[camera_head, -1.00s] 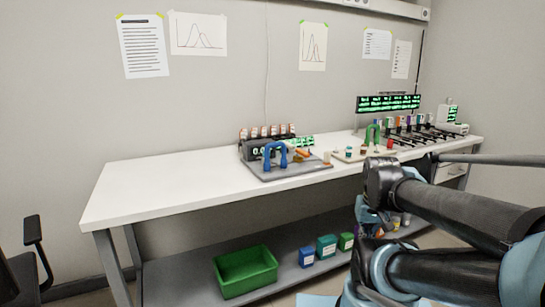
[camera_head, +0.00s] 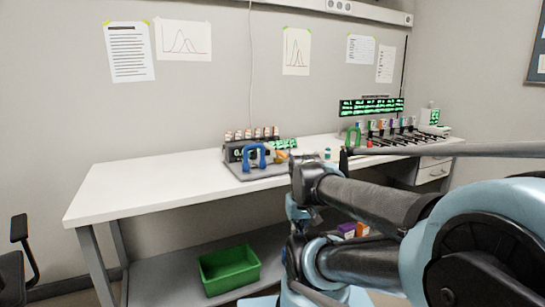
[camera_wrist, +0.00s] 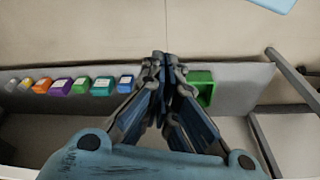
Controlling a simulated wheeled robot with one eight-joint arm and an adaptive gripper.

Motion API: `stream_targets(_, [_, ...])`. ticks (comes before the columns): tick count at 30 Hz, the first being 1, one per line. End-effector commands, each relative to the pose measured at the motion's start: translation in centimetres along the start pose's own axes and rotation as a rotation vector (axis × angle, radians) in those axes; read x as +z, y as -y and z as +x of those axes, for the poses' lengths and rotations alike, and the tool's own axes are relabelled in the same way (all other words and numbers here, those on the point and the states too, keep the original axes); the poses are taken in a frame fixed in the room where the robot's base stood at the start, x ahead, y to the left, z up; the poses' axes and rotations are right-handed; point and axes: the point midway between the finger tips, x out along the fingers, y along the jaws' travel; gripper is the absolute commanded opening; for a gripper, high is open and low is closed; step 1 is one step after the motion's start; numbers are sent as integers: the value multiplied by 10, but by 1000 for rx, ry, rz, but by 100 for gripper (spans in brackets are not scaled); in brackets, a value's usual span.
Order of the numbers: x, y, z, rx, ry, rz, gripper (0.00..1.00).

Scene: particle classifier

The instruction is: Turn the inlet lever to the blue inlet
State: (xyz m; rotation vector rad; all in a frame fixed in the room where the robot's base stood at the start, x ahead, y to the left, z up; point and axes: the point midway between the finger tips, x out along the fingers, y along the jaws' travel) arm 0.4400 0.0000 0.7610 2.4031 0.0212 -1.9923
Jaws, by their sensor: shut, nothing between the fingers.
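The grey classifier unit (camera_head: 233,153) stands on the white workbench, with a row of small orange-and-white vials along its top and a green readout. A blue arch (camera_head: 255,158) stands on the grey plate at its front. A small orange part (camera_head: 282,155) lies to the right of the arch; I cannot tell whether it is the inlet lever. The blue inlet cannot be made out. My gripper (camera_wrist: 165,56) is shut and empty in the wrist view, above the lower shelf and apart from the classifier. My arm hides part of the bench's right half.
A green bin (camera_head: 228,270) and several coloured boxes (camera_wrist: 103,85) sit on the lower shelf (camera_wrist: 235,73). A green arch (camera_head: 353,136) and a rack of dark rods stand farther right on the bench (camera_head: 130,185). The bench's left half is clear. A dark chair (camera_head: 14,265) is at far left.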

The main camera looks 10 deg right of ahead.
Motion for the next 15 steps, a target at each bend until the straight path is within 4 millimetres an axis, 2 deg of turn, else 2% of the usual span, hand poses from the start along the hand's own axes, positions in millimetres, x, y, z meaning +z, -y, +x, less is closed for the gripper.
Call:
stream_targets(2, [4,0,-7,3,-6,-17,0])
stream_targets(5, [-9,1,-18,12,-1,-75,0])
stream_targets(11, [-60,-4,-58,51,25,-303,0])
stream_targets(15, [-102,-7,-84,78,49,-490,0])
